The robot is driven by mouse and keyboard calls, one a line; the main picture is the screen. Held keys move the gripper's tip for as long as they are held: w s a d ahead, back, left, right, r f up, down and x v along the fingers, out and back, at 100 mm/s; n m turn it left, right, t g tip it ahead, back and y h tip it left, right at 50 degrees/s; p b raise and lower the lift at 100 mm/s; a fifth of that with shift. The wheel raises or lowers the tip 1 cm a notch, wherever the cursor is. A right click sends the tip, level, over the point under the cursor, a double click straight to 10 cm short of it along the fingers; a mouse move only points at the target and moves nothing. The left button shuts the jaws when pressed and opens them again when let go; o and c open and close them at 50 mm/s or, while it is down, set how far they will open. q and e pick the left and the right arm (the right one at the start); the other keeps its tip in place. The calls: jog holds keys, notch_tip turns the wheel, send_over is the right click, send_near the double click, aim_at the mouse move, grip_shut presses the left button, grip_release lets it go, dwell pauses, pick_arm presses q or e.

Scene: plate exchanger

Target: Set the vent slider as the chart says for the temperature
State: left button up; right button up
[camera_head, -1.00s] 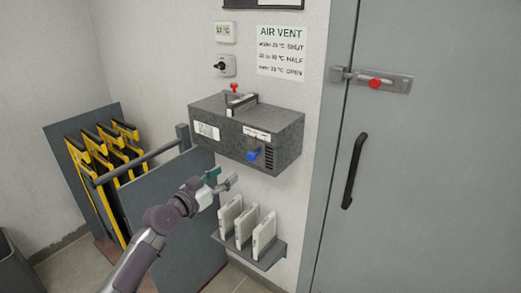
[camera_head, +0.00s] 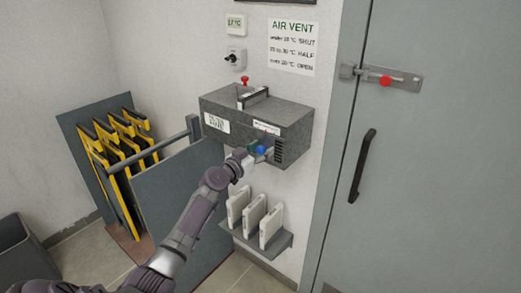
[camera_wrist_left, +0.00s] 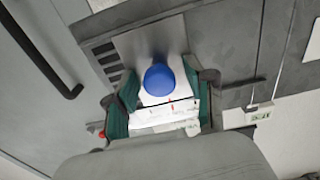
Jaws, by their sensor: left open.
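The blue vent slider knob (camera_head: 261,149) is on the front of the grey vent box (camera_head: 230,105), beside its dark slots. My left gripper (camera_head: 260,152) is at the knob. In the left wrist view the knob (camera_wrist_left: 160,79) lies between the two green-padded fingers (camera_wrist_left: 165,98), with a gap on both sides, so the gripper is open. The AIR VENT chart (camera_head: 292,47) on the wall lists SHUT, HALF and OPEN; its numbers are too small to read surely. A small temperature display (camera_head: 236,23) hangs left of it; its digits are blurred. My right gripper is not in view.
A shelf (camera_head: 280,243) with white blocks (camera_head: 254,215) is below the box. A rotary switch (camera_head: 235,59) is under the display. A red knob (camera_head: 245,80) stands behind the box. A grey door (camera_head: 440,150) is at right, yellow-edged plates (camera_head: 125,140) at left.

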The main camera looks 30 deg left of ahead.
pick_arm(q)
jog(key=shift+c, duration=0.3)
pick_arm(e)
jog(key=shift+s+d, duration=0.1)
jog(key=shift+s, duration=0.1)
pick_arm(q)
grip_shut()
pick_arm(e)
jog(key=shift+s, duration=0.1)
pick_arm(q)
jog(key=d+p, duration=0.1)
jog(key=d, duration=0.2)
jog(key=shift+s+d+f, duration=0.15)
jog(key=shift+d, duration=0.05)
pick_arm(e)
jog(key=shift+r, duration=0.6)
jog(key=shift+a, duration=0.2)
